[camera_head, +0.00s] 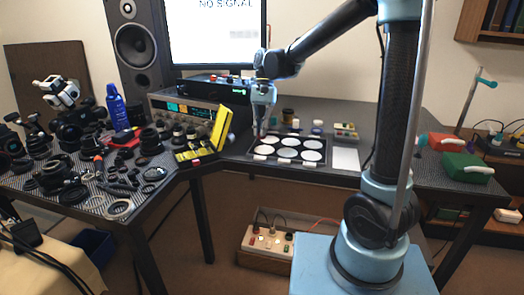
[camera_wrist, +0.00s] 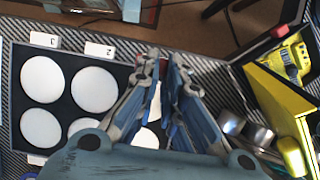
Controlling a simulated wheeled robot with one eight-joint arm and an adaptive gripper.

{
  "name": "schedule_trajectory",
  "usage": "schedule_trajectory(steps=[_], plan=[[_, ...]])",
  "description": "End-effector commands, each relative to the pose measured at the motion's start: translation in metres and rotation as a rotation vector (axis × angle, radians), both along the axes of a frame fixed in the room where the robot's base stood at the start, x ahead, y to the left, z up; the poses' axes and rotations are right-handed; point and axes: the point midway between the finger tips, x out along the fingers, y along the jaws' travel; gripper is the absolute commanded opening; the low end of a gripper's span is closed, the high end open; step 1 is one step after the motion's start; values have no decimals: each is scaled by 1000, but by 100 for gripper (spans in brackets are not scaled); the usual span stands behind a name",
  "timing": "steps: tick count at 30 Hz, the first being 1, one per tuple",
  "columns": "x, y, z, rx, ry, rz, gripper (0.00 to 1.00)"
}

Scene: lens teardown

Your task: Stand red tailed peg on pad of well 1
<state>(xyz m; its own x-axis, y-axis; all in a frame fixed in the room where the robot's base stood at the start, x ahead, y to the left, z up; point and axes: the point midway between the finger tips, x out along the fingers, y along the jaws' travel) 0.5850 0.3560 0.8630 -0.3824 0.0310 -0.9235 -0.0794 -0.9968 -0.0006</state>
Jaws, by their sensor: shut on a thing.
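A dark tray (camera_head: 251,149) holds white round pads in two rows. In the wrist view, the labels 3 (camera_wrist: 44,40) and 2 (camera_wrist: 98,50) stand along its edge, beside white pads (camera_wrist: 97,89). The pad right of number 2 (camera_wrist: 154,104), in the place of well 1, shows only in part between my fingers; its label is hidden. My gripper (camera_wrist: 163,62) is over this end of the tray, pointing down in the head view (camera_head: 258,133). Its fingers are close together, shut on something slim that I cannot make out. No red tail shows clearly.
A yellow upright case (camera_head: 221,128) stands just left of the tray; it also shows in the wrist view (camera_wrist: 285,105), with metallic cylinders (camera_wrist: 258,134) close to my fingers. A white sheet (camera_head: 345,159) lies right of the tray. Lens parts crowd the left table.

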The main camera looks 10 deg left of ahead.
Motion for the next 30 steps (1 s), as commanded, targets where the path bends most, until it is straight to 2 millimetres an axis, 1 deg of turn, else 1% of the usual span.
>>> schedule_trajectory(steps=[1,3,6,11,18,22,30], plan=[[0,1,-9,0,0,1,2],[0,1,-20,0,0,2,2],[-1,2,-30,0,0,3,2],[-1,2,-40,0,0,3,2],[-1,2,-70,0,0,3,2],[-1,2,-76,0,0,3,2],[-1,2,-77,0,0,3,2]])
